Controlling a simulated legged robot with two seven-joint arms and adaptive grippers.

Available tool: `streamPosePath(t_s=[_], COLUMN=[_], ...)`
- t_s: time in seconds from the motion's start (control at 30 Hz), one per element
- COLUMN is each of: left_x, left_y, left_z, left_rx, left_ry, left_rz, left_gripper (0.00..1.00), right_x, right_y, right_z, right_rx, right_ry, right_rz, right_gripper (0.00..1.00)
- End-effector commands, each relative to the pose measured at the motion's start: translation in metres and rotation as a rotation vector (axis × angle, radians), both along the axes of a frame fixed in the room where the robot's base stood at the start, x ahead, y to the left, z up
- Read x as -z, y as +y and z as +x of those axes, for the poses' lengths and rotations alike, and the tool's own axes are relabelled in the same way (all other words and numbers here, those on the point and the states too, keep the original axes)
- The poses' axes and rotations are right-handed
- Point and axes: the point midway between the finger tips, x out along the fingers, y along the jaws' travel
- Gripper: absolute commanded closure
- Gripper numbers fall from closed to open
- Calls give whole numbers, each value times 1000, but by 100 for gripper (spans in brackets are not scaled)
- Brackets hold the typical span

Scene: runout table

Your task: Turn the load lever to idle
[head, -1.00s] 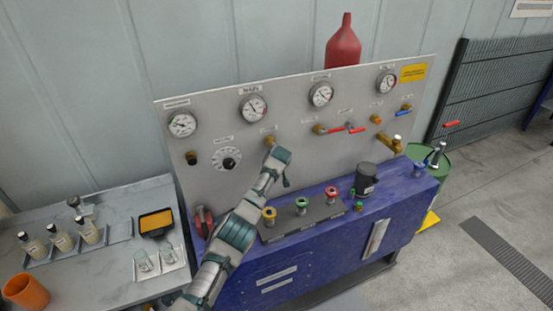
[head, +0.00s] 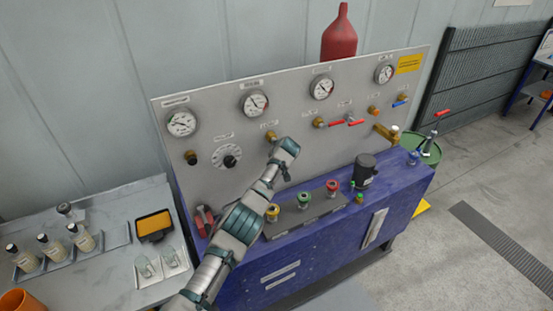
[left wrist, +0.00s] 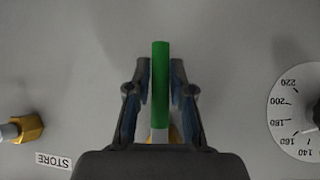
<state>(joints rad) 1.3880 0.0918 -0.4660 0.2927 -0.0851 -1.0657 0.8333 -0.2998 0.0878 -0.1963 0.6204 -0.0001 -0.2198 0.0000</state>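No label reading "load" is legible, so I cannot tell which control is the load lever. In the left wrist view, an upright green lever handle (left wrist: 161,85) stands between the two fingers of my left gripper (left wrist: 161,75). The fingers are closed in on both sides of it and appear to touch. A brass fitting (left wrist: 175,134) shows behind its lower end. In the head view, my left gripper (head: 287,148) is at the panel just below a brass valve (head: 271,136) and hides the green handle. My right gripper is not in view.
The grey panel (head: 235,185) carries gauges, a round dial (head: 226,157) and red-handled valves (head: 337,123). A red lever (head: 204,220) stands at the blue cabinet's (head: 330,240) left end. Colored knobs and a dark canister (head: 365,170) sit on top. A bench with bottles is left.

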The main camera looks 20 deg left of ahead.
Motion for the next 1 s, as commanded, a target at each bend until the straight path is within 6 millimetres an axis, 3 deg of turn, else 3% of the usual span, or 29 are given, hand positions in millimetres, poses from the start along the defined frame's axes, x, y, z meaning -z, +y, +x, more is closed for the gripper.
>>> streamPosePath(t_s=[0.03, 0.07, 0.3, 0.63, 0.83, 1.0], left_x=[-6, -6, -2, -8, -21, -43], left_y=[2, 1, -4, -12, -17, -29], left_z=[1, 1, 0, -5, -18, -34], left_rx=[-2, -2, -1, 1, -1, -1], left_ry=[-9, -7, 0, 2, 1, 0], left_rz=[0, -1, -3, -4, -5, -8], left_gripper=[64, 58, 58, 58, 58, 58], right_x=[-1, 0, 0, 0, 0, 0], right_y=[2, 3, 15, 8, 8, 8], right_z=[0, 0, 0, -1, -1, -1], right_rx=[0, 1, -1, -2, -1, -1], right_ry=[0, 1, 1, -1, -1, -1], right_rz=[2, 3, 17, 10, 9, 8], right_gripper=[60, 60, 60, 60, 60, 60])
